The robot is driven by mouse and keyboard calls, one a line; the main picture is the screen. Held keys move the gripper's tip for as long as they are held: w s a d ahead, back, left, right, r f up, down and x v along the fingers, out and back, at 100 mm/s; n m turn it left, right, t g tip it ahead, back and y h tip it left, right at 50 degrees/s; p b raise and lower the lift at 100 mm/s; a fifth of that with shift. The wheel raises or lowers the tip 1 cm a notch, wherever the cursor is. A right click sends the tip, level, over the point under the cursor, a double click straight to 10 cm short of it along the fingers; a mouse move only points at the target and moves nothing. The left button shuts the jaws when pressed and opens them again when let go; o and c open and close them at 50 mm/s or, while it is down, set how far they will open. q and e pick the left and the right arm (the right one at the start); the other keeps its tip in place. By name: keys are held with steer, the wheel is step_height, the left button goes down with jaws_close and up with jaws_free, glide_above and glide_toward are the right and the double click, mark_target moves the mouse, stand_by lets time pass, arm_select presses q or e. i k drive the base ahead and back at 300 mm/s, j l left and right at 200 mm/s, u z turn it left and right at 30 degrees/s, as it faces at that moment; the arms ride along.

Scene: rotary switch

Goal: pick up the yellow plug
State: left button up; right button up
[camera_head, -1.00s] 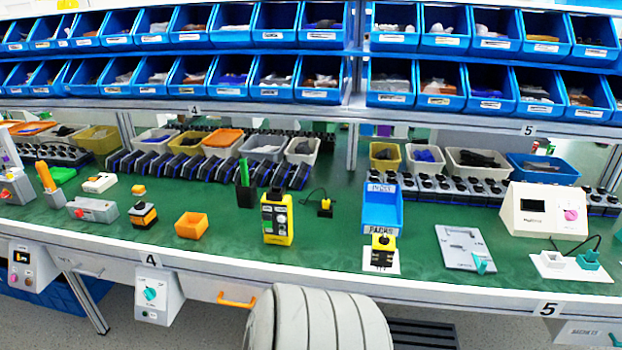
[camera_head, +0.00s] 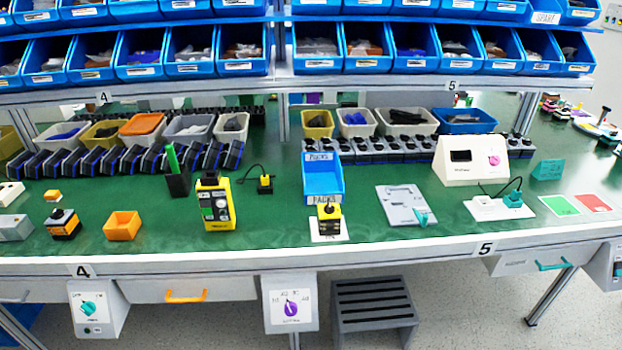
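A small yellow and black plug (camera_head: 265,184) with a thin black cable stands on the green bench top (camera_head: 282,225). It is right of a yellow handheld device (camera_head: 215,202) with a grey face, and apart from it. A second small yellow and black piece (camera_head: 328,213) sits on a white plate in front of a blue bin (camera_head: 322,178). It is too small to tell exactly what it is. Neither of my grippers shows in the head view.
An orange box (camera_head: 122,226) and a black pen holder (camera_head: 177,184) stand to the left. A grey plate (camera_head: 402,205) and a white console (camera_head: 470,160) are to the right. Shelves with blue bins (camera_head: 243,50) hang above the back. A grey step stool (camera_head: 374,311) stands below the front edge.

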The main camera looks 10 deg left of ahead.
mark_target(264, 179)
steer(key=u, duration=0.55)
steer(key=i+j, duration=0.3)
steer(key=j, duration=0.15)
steer(key=i+j+z, duration=0.15)
steer(key=i+j, duration=0.2)
steer(key=j, duration=0.1)
